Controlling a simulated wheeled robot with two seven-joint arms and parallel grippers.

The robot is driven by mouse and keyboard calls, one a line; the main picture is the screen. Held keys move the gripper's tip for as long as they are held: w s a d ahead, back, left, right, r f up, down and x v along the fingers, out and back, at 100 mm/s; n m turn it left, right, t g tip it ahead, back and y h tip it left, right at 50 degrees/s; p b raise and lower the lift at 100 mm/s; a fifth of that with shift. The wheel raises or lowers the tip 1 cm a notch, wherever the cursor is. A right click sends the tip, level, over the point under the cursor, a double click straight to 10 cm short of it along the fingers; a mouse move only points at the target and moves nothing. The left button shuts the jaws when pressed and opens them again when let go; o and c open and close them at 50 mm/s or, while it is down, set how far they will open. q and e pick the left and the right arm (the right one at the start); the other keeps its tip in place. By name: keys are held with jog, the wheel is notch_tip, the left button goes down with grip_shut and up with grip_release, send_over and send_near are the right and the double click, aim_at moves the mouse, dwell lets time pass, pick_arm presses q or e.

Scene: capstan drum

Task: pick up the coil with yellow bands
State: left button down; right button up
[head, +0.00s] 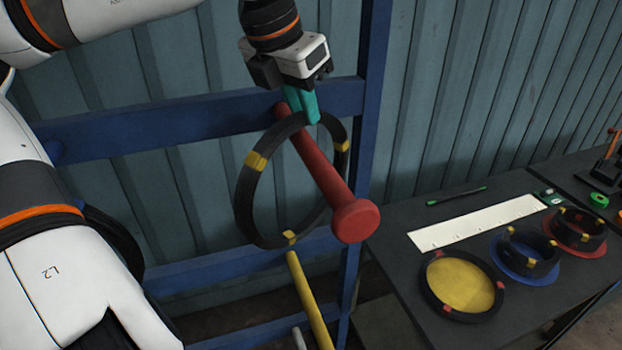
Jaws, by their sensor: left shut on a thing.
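A large black coil with yellow bands (243,203) hangs upright in the head view, near a blue rack. A red peg (322,168) with a round knob end passes through the ring, so the coil is around it. I cannot tell whether coil and peg touch. My left gripper (303,106), with teal fingers, comes from above and is shut on the coil's top edge, close to the peg's root. The fingers hide a little of the rim there. My right gripper is not in view.
A blue rack (205,122) stands before a corrugated wall, with a yellow peg (310,300) below. On the dark table (400,262) at right are a red-banded coil (436,305) around a yellow disc, smaller banded coils on a blue disc (510,273) and red disc (560,243), and a white strip (475,222).

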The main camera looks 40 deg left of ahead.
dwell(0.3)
pick_arm(q)
jog(key=shift+w+a+r+p, duration=0.1)
jog(key=shift+r+p, duration=0.3)
jog(key=shift+r, duration=0.15)
jog(key=shift+w+a+r+p, duration=0.1)
jog(key=shift+r+p, duration=0.3)
jog(key=shift+r, duration=0.15)
jog(key=shift+s+d+r+p, duration=0.1)
jog(key=shift+r+p, duration=0.4)
jog(key=shift+r, duration=0.4)
jog(key=shift+s+d+f+b, duration=0.2)
jog(key=shift+d+f+b, duration=0.05)
jog(key=shift+d+b, duration=0.1)
jog(key=shift+s+d, duration=0.25)
jog(key=shift+d, duration=0.3)
jog(key=s+d+b, duration=0.1)
jog(key=s+d, duration=0.1)
jog(key=d, duration=0.2)
jog(key=s+d+b, duration=0.1)
jog(key=s+d, duration=0.1)
jog(key=d, duration=0.2)
jog(key=s+d+b, duration=0.1)
jog(key=s+d, duration=0.1)
jog(key=d, duration=0.3)
jog(key=shift+s+b, duration=0.35)
jog(key=shift+s+d, duration=0.35)
jog(key=shift+d, duration=0.25)
jog(key=shift+w+r, duration=0.1)
